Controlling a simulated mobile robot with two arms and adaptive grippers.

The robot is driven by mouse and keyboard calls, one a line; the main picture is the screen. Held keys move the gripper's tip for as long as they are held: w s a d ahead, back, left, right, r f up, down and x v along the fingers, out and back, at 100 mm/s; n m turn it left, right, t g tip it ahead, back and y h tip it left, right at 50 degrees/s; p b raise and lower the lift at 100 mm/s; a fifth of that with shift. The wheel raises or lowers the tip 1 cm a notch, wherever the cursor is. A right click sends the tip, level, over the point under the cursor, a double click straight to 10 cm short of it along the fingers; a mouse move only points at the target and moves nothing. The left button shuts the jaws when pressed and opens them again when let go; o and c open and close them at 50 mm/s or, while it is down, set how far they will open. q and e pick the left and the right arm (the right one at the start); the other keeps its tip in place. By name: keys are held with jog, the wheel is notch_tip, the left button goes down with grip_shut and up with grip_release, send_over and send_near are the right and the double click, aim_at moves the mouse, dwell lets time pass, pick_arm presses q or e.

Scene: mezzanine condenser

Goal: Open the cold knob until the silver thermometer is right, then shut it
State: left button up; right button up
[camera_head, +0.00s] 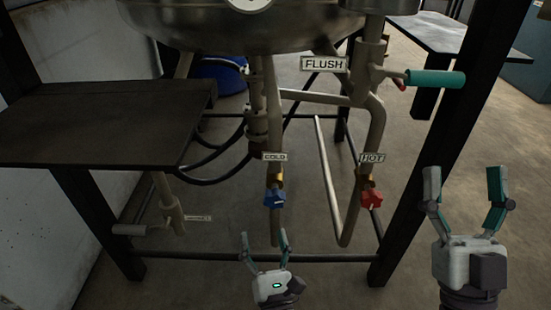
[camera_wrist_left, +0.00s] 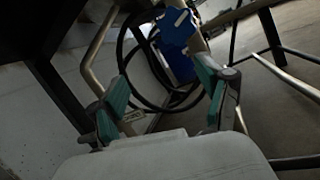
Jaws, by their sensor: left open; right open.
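The cold knob (camera_head: 273,198) is blue and sits on a pipe below the COLD label (camera_head: 275,157). It also shows in the left wrist view (camera_wrist_left: 176,33), beyond the fingertips. A silver round gauge (camera_head: 249,3) on the metal vessel is cut off by the top edge, so its reading is hidden; I cannot tell if it is the silver thermometer. My left gripper (camera_head: 264,240) is open and empty, below the cold knob and apart from it. It also shows in the left wrist view (camera_wrist_left: 166,90). My right gripper (camera_head: 467,187) is open and empty at the right.
A red knob (camera_head: 371,198) sits below the HOT label (camera_head: 372,157). A teal-handled lever (camera_head: 435,79) is by the FLUSH label (camera_head: 324,64). A dark shelf (camera_head: 90,125) juts in at left. Dark frame legs and a low crossbar (camera_head: 330,257) surround the pipes.

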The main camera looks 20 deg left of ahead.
aim_at(274, 203)
pick_arm(q)
jog(key=s+d+r+n+g+h+p, duration=0.1)
jog(key=s+d+r+h+p, duration=0.3)
jog(key=s+h, duration=0.15)
jog(key=b+x, duration=0.1)
jog(key=x, duration=1.2)
jog(key=shift+a+f, duration=0.1)
jog(key=shift+f, duration=0.05)
jog(key=shift+w+a, duration=0.2)
jog(key=shift+w, duration=0.5)
pick_arm(e)
jog(key=shift+s+d+r+m, duration=0.15)
jog(key=shift+s+m, duration=0.35)
jog(key=shift+s, duration=0.8)
pick_arm(q)
jog(key=shift+c, duration=0.3)
